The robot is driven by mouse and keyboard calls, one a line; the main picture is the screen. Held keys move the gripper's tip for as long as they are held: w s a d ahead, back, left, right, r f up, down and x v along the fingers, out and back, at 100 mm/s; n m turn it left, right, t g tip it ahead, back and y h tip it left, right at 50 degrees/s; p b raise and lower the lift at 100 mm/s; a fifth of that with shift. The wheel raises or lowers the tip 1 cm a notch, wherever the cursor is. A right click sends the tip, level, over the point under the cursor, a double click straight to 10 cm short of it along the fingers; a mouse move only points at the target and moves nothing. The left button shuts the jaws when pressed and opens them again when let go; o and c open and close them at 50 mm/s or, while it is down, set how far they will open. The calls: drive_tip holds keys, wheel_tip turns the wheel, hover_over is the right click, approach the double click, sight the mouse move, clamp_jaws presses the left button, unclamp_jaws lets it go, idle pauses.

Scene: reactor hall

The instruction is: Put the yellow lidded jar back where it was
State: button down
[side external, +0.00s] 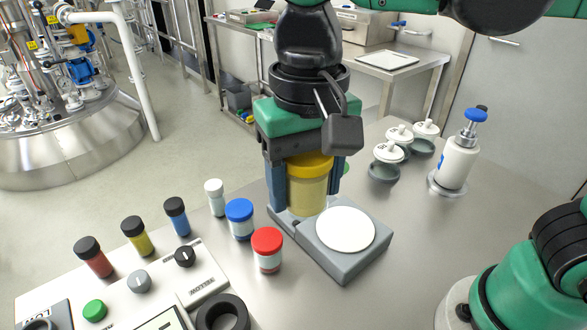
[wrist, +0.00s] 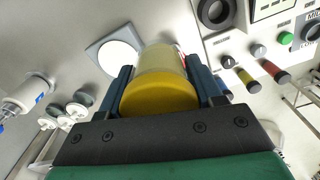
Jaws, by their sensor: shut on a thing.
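The yellow-lidded jar (side external: 308,190) has a yellow lid and a pale yellow see-through body. It is upright between the two blue fingers of my gripper (side external: 306,196), which is shut on its sides. In the side view it shows just behind the grey device with a white round plate (side external: 346,230); I cannot tell whether its base touches anything. In the wrist view the jar (wrist: 163,80) fills the space between the fingers (wrist: 160,72), lid toward the camera, with the white plate (wrist: 118,60) beside it, to the left.
Jars with red (side external: 267,250), blue (side external: 240,218) and white (side external: 215,197) lids stand left of the device. Black-capped vials (side external: 138,237) and a control box (side external: 160,285) are further left. Grey dishes (side external: 384,172) and a blue-topped bottle (side external: 458,160) stand right. Bare steel lies between.

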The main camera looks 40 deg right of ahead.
sight(301, 300)
wheel_tip(301, 300, down, 20)
drive_tip(key=shift+r, duration=0.2)
idle(0.4)
drive_tip(key=shift+c, duration=0.8)
unclamp_jaws()
drive_tip(key=shift+f, duration=0.1)
wheel_tip(301, 300, up, 12)
drive_tip(key=w+d+n+t, duration=0.1)
drive_tip(key=w+d+t, duration=0.1)
drive_tip(key=d, duration=0.5)
drive_tip(key=w+d+r+n+t, duration=0.1)
drive_tip(key=w+d+n+t, duration=0.1)
drive_tip(key=d+t, duration=0.3)
drive_tip(key=d, duration=0.3)
drive_tip(key=shift+w+d, duration=0.25)
drive_tip(key=shift+w, duration=0.05)
drive_tip(key=shift+r, duration=0.1)
